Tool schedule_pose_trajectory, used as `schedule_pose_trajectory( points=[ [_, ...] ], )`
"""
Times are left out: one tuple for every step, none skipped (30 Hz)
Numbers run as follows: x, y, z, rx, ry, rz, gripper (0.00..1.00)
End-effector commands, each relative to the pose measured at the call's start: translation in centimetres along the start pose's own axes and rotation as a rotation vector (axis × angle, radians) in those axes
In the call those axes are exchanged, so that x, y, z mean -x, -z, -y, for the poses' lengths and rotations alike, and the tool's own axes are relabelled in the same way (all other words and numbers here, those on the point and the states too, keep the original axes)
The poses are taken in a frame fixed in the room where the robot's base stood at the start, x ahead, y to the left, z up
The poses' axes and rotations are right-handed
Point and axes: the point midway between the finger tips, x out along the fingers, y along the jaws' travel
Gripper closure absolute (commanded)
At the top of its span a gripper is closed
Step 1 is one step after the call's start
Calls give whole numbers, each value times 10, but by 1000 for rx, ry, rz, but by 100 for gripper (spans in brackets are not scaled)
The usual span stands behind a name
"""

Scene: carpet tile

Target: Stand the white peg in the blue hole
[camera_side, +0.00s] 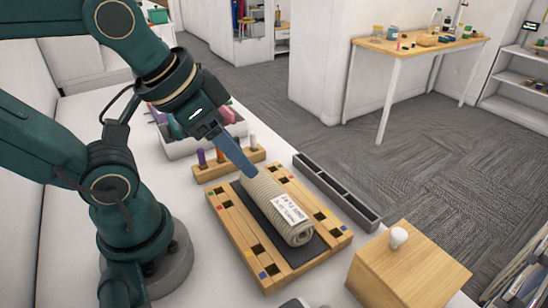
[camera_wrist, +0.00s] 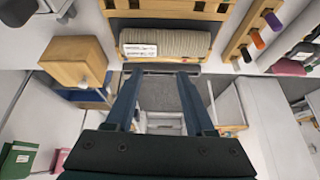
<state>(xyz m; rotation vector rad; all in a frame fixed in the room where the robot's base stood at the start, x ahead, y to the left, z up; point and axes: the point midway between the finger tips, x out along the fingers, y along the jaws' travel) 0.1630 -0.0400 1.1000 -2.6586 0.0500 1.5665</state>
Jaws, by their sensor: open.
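The white peg (camera_side: 252,139) stands upright at the right end of a small wooden rack (camera_side: 228,166), beside other coloured pegs. The wooden board (camera_side: 222,230) has several square holes with coloured marks. A hole with a blue mark (camera_side: 271,270) is at its near corner. My gripper (camera_side: 252,172) is above the far left part of the board, pointing down and right, near the rolled fabric. In the wrist view my gripper (camera_wrist: 157,76) has two separated fingers with nothing between them.
A labelled fabric roll (camera_side: 276,207) lies on a dark strip across the board's middle. A grey divided tray (camera_side: 336,191) lies behind it. A wooden box (camera_side: 405,270) with a white knob stands at right. A white bin (camera_side: 205,132) is behind the rack.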

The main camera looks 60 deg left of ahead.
Motion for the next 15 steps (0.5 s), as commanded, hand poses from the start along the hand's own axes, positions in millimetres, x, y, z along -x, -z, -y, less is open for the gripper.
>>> schedule_pose_trajectory(
  points=[
    [4,10,2,-14,4,1,46],
    [5,16,4,-20,8,5,46],
    [6,25,8,-26,15,14,46],
    [6,32,11,-29,20,25,46],
    [6,39,14,-29,26,35,46],
    [6,47,20,-29,33,49,46],
    [4,54,24,-27,38,63,46],
    [2,60,29,-24,43,76,46],
    [-1,68,36,-20,50,96,46],
    [-4,74,42,-14,55,110,46],
    [-7,80,48,-9,59,126,46],
    [-12,87,56,1,65,148,46],
    [-17,92,64,8,68,165,46],
    [-21,96,71,18,72,181,46],
    [-28,101,81,30,75,204,46]
  ],
)
